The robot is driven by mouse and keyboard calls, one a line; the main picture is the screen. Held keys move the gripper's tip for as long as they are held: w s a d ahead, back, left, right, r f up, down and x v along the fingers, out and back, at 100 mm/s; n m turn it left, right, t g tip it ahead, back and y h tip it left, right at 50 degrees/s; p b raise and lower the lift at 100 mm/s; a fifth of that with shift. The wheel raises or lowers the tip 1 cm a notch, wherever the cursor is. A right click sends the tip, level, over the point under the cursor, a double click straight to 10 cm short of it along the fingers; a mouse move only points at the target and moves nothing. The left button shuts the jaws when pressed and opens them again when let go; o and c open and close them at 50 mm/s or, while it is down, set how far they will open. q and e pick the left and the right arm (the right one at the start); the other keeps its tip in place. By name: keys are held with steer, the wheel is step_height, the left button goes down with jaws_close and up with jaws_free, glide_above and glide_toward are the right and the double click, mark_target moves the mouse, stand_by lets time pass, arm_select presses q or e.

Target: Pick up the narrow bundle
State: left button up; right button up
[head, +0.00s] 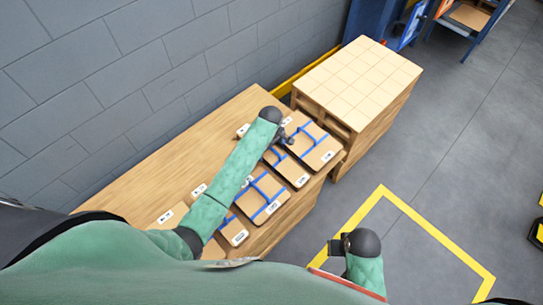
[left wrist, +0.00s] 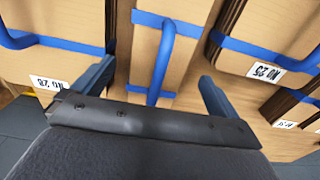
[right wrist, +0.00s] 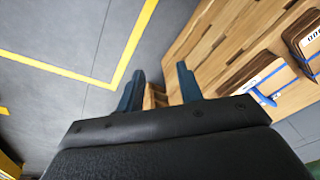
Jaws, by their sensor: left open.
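The narrow bundle (left wrist: 148,75) is a slim tan stack with a blue strap and a raised blue handle. In the left wrist view it stands between two wider strapped bundles. My left gripper (left wrist: 157,72) is open, with its fingers apart on either side of the narrow bundle's handle; I cannot tell if they touch anything. In the head view my left gripper (head: 284,138) is over the row of bundles and partly hides the narrow bundle (head: 291,170). My right gripper (right wrist: 160,70) is open and empty, away from the bundles and beyond the table's front edge.
Wider bundles with blue straps (head: 318,150) (head: 264,202) sit close on both sides on the wooden table (head: 150,175). A grey block wall (head: 130,75) runs behind. A pallet stack (head: 360,75) stands at the table's far end. Open floor with yellow lines lies right.

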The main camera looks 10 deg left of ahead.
mark_target(271, 153)
arm_select(q)
steer(key=shift+d+f+p, duration=0.15)
steer(key=shift+f+p, duration=0.45)
steer(key=shift+f, duration=2)
arm_select(e)
steer(key=shift+w+f, duration=0.15)
steer(key=shift+f, duration=2.6)
arm_select(q)
steer(key=c, duration=1.2)
steer(key=shift+o, duration=0.2)
arm_select(e)
steer(key=shift+d, duration=0.1)
arm_select(q)
steer(key=shift+r, duration=0.15)
